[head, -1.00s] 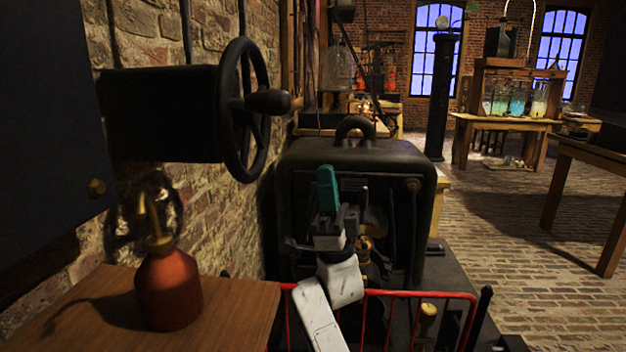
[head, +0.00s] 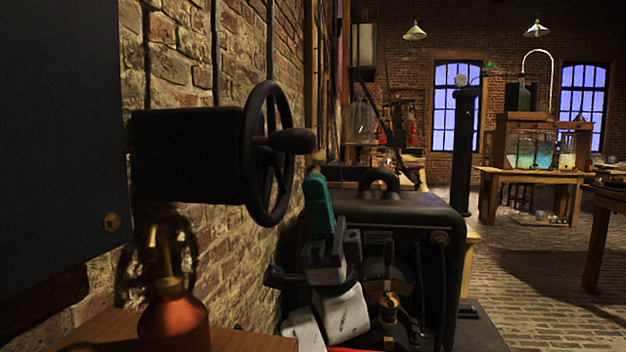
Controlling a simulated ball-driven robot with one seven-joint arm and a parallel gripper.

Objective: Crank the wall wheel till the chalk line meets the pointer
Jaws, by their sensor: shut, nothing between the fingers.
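The black spoked wall wheel (head: 268,185) stands on the end of a dark, thick housing (head: 188,158) fixed to the brick wall. A rounded black knob (head: 293,141) sticks out from its face toward the right. I cannot make out a chalk line or a pointer on the wheel or housing. My gripper (head: 318,190), with teal fingers pointing up, is shut and empty. In the picture it is below and right of the wheel, apart from it. It overlaps the black machine behind it, and its distance from the wheel is hard to judge.
A red bottle with a brass spout (head: 174,320) stands on a wooden top at lower left. A dark panel (head: 60,130) fills the left edge. The black machine (head: 400,210) stands behind my gripper. Open brick floor (head: 530,270) lies to the right.

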